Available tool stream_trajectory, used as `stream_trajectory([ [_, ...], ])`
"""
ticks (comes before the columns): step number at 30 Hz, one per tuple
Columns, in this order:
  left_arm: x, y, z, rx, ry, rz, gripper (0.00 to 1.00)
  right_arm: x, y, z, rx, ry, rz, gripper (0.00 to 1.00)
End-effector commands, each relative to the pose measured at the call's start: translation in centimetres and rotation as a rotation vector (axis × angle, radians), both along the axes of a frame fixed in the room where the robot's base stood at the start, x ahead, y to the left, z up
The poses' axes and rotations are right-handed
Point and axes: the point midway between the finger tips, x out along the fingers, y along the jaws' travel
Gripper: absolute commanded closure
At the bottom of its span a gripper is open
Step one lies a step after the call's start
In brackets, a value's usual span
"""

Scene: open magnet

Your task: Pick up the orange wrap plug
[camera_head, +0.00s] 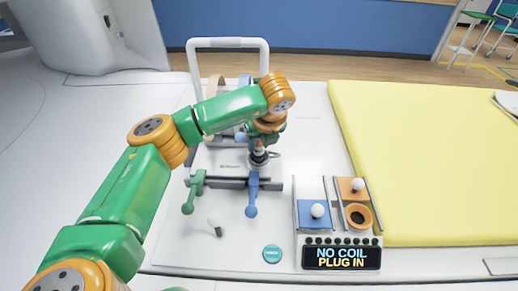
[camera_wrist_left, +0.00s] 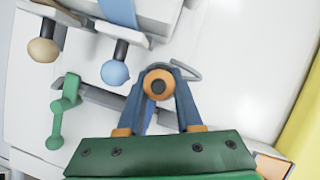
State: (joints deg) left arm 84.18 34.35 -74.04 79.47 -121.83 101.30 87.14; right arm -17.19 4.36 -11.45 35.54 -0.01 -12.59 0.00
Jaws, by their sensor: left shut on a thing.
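The orange wrap plug (camera_wrist_left: 158,82), a round orange end with a dark centre, sits between the fingertips in the left wrist view. My left gripper (camera_wrist_left: 160,98) is shut on it, a blue-grey finger on each side. In the head view my left gripper (camera_head: 259,158) is over the right part of the grey coil device, and my wrist largely hides the plug there. A thin grey loop shows beside the plug in the wrist view. I cannot tell whether the plug touches the device. My right gripper is not in view.
A green lever (camera_head: 194,190) and a blue lever (camera_head: 252,195) stick out in front. A white-knobbed stick (camera_head: 215,224) and teal button (camera_head: 272,253) are nearer. Right are a slider panel (camera_head: 311,190) and a display (camera_head: 341,257) reading "NO COIL PLUG IN". A yellow pad (camera_head: 430,160) lies beyond.

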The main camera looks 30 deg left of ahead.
Motion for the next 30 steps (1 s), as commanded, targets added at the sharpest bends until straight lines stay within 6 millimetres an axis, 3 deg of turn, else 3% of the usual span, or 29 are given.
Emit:
stream_trajectory([
  [3, -0.1, -0.3, 1.8, -0.002, -0.006, -0.002, 1.0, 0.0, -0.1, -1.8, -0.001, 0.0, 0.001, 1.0],
  [6, -1.6, -1.6, 4.2, -0.001, -0.007, -0.007, 1.0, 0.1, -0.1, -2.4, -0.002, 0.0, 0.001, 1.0],
  [8, -2.5, -2.4, 5.8, 0.001, -0.008, -0.007, 1.0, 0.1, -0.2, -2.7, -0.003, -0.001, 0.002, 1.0],
  [10, -3.7, -3.3, 8.5, 0.005, -0.01, -0.006, 1.0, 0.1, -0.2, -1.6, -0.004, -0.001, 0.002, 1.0],
  [18, -9.1, -7.8, 10.8, 0.005, -0.004, -0.003, 1.0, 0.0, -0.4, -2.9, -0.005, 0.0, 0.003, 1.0],
  [24, -10.5, -9.0, 11.7, 0.002, -0.001, -0.001, 1.0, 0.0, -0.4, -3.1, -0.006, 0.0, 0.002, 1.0],
  [30, -10.7, -9.2, 11.8, 0.0, 0.002, -0.001, 1.0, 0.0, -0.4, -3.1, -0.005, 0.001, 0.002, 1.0],
])
